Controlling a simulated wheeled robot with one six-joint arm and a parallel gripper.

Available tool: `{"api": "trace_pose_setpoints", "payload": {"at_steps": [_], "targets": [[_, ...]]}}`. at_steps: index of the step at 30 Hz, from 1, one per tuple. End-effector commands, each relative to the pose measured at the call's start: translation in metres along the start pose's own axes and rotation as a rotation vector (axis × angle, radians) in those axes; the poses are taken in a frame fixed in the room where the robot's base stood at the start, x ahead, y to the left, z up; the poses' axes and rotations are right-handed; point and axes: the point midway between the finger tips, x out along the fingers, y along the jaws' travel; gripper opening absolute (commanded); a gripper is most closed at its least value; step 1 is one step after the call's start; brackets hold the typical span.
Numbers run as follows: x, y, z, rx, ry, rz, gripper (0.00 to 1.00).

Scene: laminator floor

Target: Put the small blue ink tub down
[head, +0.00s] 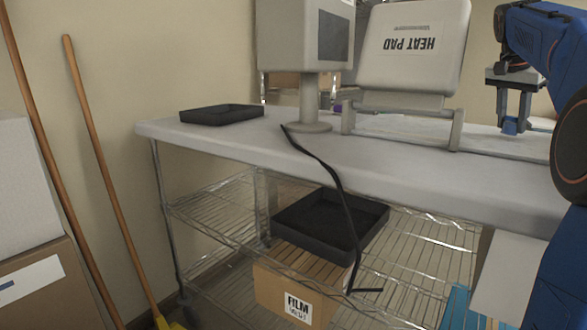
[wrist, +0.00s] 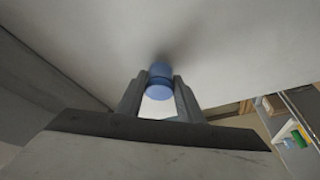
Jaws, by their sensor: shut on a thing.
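The small blue ink tub (wrist: 160,76) is between the two fingers of my gripper (wrist: 160,100) in the wrist view. My gripper is shut on it. The pale worktop lies close behind the tub, with a dark shadow at the tub's far end; I cannot tell whether they touch. In the head view my gripper (head: 513,118) points down over the right part of the white worktop (head: 420,172), and the blue tub (head: 510,127) shows between its fingertips.
A heat pad press (head: 412,50) and a grey machine on a post (head: 310,90) stand on the worktop. A black tray (head: 222,114) lies at its left end. A black cable hangs over the front edge.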

Motion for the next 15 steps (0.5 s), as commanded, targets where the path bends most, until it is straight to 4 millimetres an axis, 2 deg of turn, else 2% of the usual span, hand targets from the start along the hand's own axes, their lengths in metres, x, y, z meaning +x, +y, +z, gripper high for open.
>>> {"api": "trace_pose_setpoints", "payload": {"at_steps": [4,15], "targets": [[0.008,0.001,0.004,0.001,0.001,-0.001,0.07],[-0.025,-0.001,0.002,0.0,0.001,-0.002,0.07]]}}
